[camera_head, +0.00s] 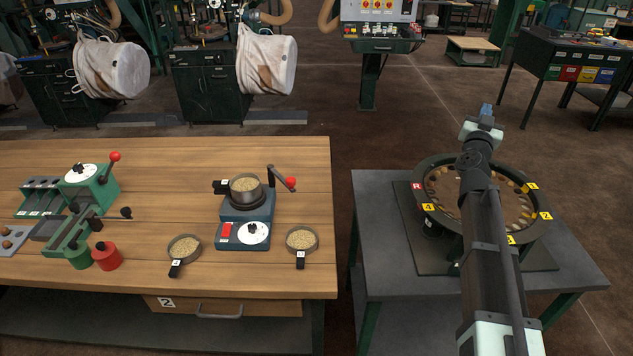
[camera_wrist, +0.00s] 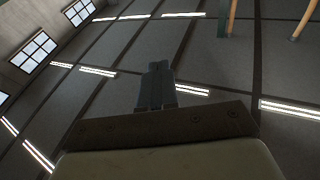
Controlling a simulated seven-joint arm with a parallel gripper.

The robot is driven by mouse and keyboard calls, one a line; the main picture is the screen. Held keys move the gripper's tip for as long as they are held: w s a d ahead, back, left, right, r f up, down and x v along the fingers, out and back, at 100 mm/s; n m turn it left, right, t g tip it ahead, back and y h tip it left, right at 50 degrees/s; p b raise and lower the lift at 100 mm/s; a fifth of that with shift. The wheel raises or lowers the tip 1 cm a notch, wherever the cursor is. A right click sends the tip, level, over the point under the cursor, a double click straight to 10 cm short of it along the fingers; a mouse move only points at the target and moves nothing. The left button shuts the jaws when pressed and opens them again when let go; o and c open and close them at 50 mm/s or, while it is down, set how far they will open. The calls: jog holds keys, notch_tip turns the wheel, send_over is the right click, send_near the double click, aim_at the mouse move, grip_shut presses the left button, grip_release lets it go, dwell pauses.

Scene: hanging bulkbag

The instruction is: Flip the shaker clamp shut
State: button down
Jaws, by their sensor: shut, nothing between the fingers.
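The shaker (camera_head: 246,230) is a blue-grey box with a white dial and a red switch, standing on the wooden bench in the head view. A pan of grain (camera_head: 245,187) sits on top of it. The clamp (camera_head: 281,178) is a dark lever with a red knob at the shaker's upper right; its arm slants up to the left, away from the pan. My gripper (camera_head: 486,110) is shut and empty, raised far to the right of the shaker, above the round ring. In the wrist view my gripper's fingers (camera_wrist: 157,87) are together, pointing toward the ceiling.
Two grain pans (camera_head: 184,247) (camera_head: 301,239) stand in front of the shaker. A green lever press (camera_head: 92,187) and a red pot (camera_head: 106,256) are at left. A ring with numbered yellow tags (camera_head: 428,207) stands on the grey table (camera_head: 376,194). A gap separates bench and table.

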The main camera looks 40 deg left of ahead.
jog(key=s+a+f+g+y, duration=0.8)
jog(key=s+a+f+g, duration=0.35)
jog(key=a+f, duration=0.25)
jog(key=s+a+f+g+y, duration=0.1)
jog(key=s+g, duration=0.6)
jog(key=s, duration=0.2)
jog(key=s+a+f+n+g+y, duration=0.1)
jog(key=s+f+g, duration=0.1)
jog(key=s+g, duration=0.6)
jog(key=shift+s+a+f, duration=0.25)
jog(key=shift+s+a, duration=0.1)
jog(key=shift+s, duration=0.65)
jog(key=s+d+x, duration=0.1)
jog(key=s+x, duration=0.1)
jog(key=x, duration=1.1)
jog(key=shift+s, duration=0.2)
